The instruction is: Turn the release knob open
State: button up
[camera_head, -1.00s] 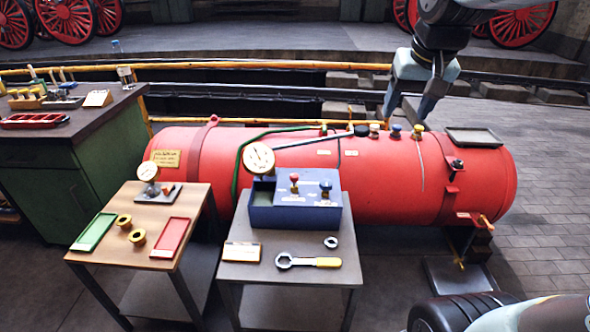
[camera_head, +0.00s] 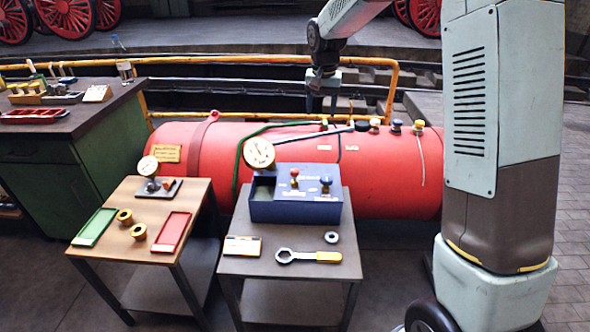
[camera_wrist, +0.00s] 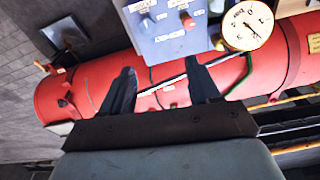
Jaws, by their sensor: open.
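A blue box (camera_head: 300,207) stands on the right small table, with a red knob (camera_head: 294,178) and a blue knob (camera_head: 326,184) on its top. Its labels are too small to read, so I cannot tell which knob is the release knob. Both the red knob (camera_wrist: 187,20) and the blue knob (camera_wrist: 148,24) show beyond my fingertips in the wrist view. More knobs (camera_head: 396,126) stand on top of the red boiler (camera_head: 390,175). My gripper (camera_head: 322,103) is open and empty above the boiler's back side, apart from every knob; its fingers (camera_wrist: 158,72) point down in the head view.
A pressure gauge (camera_head: 259,153) rises beside the blue box. A wrench (camera_head: 308,257) and a ring (camera_head: 332,237) lie on the right table. The left table (camera_head: 125,245) holds trays and brass rings. A yellow railing (camera_head: 230,62) runs behind the boiler.

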jog(key=g, duration=0.1)
send_over(295, 170)
notch_tip(295, 170, down, 14)
jog(key=f, duration=0.1)
jog(key=shift+m, duration=0.3)
notch_tip(295, 170, down, 13)
jog(key=shift+w, duration=0.1)
jog(key=c, duration=1)
